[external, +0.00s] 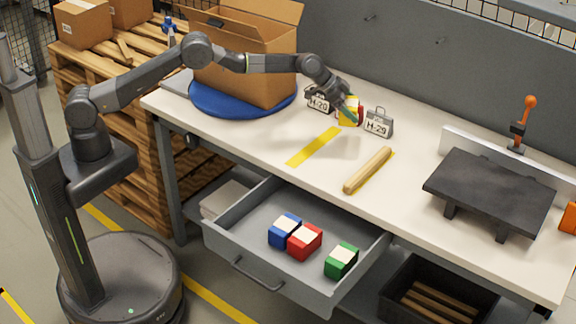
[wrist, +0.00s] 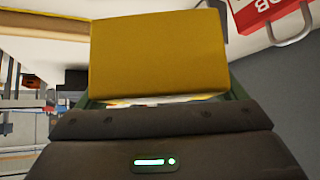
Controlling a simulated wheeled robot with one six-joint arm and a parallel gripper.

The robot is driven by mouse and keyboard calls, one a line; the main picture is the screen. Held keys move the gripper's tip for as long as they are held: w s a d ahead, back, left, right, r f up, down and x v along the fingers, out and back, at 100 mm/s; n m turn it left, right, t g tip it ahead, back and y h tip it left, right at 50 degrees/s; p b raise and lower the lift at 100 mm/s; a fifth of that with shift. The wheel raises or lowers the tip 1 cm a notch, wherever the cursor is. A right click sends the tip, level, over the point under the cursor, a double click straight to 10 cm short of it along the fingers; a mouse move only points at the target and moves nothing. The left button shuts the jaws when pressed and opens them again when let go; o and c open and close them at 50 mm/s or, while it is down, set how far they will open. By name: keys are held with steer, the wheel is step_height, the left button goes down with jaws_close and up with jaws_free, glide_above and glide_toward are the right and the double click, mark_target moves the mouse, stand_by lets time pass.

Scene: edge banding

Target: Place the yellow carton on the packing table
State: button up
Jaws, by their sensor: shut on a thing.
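The yellow carton (external: 346,119) is at my gripper (external: 349,108), over the back part of the white packing table (external: 240,136). In the wrist view the yellow carton (wrist: 158,52) fills the upper middle, held between the green-edged fingers of my gripper (wrist: 160,98). My gripper is shut on it. The carton is low, close to the table top; I cannot tell whether it touches. The fingers hide part of it in the external view.
Grey tags H-20 (external: 319,100) and H-29 (external: 378,122) stand on either side of the carton, with a red tag (wrist: 262,12) close by. A cardboard box (external: 245,75) stands left on a blue disc. A wooden bar (external: 368,169) lies in front. The open drawer (external: 265,260) holds blue, red and green cartons.

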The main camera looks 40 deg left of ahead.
steer(key=shift+s+d+r+m+g, duration=0.25)
steer(key=shift+d+r+m+g, duration=0.15)
steer(key=shift+d+r+m, duration=0.25)
step_height(320, 180, down, 10)
steer(key=shift+d+r+p, duration=0.1)
steer(key=shift+r+p, duration=0.15)
steer(key=shift+p, duration=0.95)
steer(key=shift+f, duration=0.2)
steer(key=shift+f+b, duration=0.2)
steer(key=shift+b, duration=0.15)
steer(key=o, duration=0.9)
steer(key=shift+r, duration=0.1)
steer(key=shift+c, duration=0.2)
